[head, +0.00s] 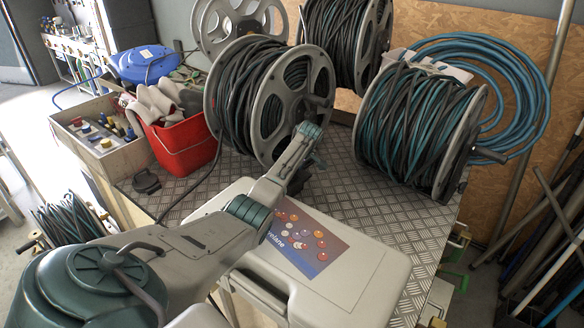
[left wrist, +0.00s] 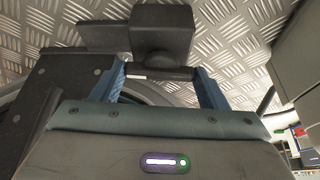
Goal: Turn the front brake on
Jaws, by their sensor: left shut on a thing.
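The front hose reel (head: 265,100), with dark hose on grey flanges, stands on the metal plate table. My left arm reaches over the case to the foot of this reel's right side. In the left wrist view my left gripper (left wrist: 160,72) has its two blue fingers on either side of a dark bar below a black block-shaped part (left wrist: 162,38), apparently the brake; it is shut on it. A dark bolted bracket (left wrist: 62,100) lies to the left of the fingers. The head view mostly hides the grip behind my arm. My right gripper is not in view.
A grey case (head: 350,285) with a printed label lies below my left arm. A red bucket (head: 185,145) stands left of the reel. A reel of teal and black hose (head: 415,125) stands to the right. Bare table plate (head: 345,185) lies between the reels.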

